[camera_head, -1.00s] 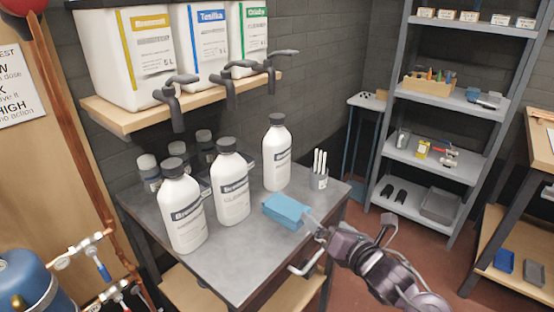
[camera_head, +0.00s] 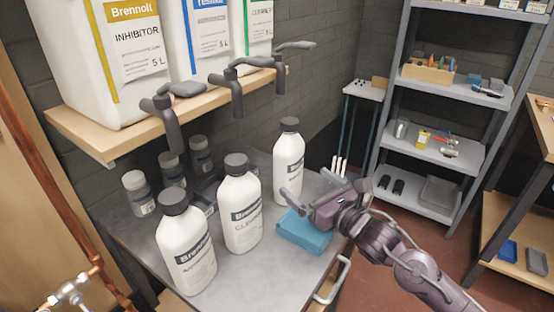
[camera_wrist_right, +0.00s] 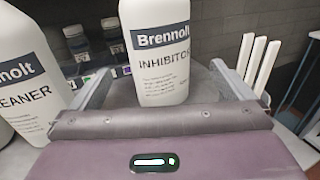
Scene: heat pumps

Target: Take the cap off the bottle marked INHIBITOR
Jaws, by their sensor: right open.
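The white bottle marked INHIBITOR (camera_head: 287,172) stands upright at the far right of the grey table, its black cap (camera_head: 289,124) on. In the right wrist view its label (camera_wrist_right: 160,55) faces me, and the cap is out of frame. My right gripper (camera_head: 309,190) is open and empty, low in front of this bottle. In the right wrist view its fingers (camera_wrist_right: 163,88) reach forward on either side of the bottle's lower body; I cannot tell whether they touch it. My left gripper is not in view.
A CLEANER bottle (camera_head: 240,212) and another white bottle (camera_head: 187,256) stand to the left. A blue cloth-like block (camera_head: 305,235) lies below my right gripper. Small jars (camera_head: 138,193) stand behind. Large canisters (camera_head: 122,50), one also marked INHIBITOR, sit on the shelf with taps overhanging.

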